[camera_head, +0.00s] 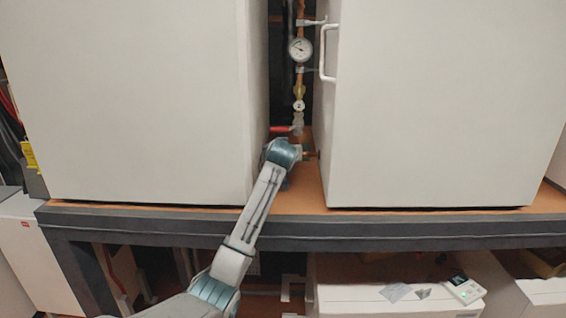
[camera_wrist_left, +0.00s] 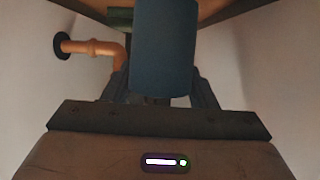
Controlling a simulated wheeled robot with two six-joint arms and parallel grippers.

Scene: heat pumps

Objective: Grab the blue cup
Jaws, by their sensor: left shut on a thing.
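The blue cup (camera_wrist_left: 162,48) shows large in the left wrist view, upright in the picture and between the fingers of my left gripper (camera_wrist_left: 160,92). The gripper is shut on it. In the head view my left arm reaches into the gap between two white cabinets, and its wrist hides the gripper and the cup. I cannot tell from these frames whether the cup touches the surface under it. My right gripper is in neither view.
A white cabinet (camera_head: 135,95) stands left of the gap and another (camera_head: 430,100) right of it, on a shelf with a dark edge (camera_head: 400,230). A copper pipe (camera_wrist_left: 92,47), a gauge (camera_head: 300,49) and a red valve handle (camera_head: 281,129) are close by.

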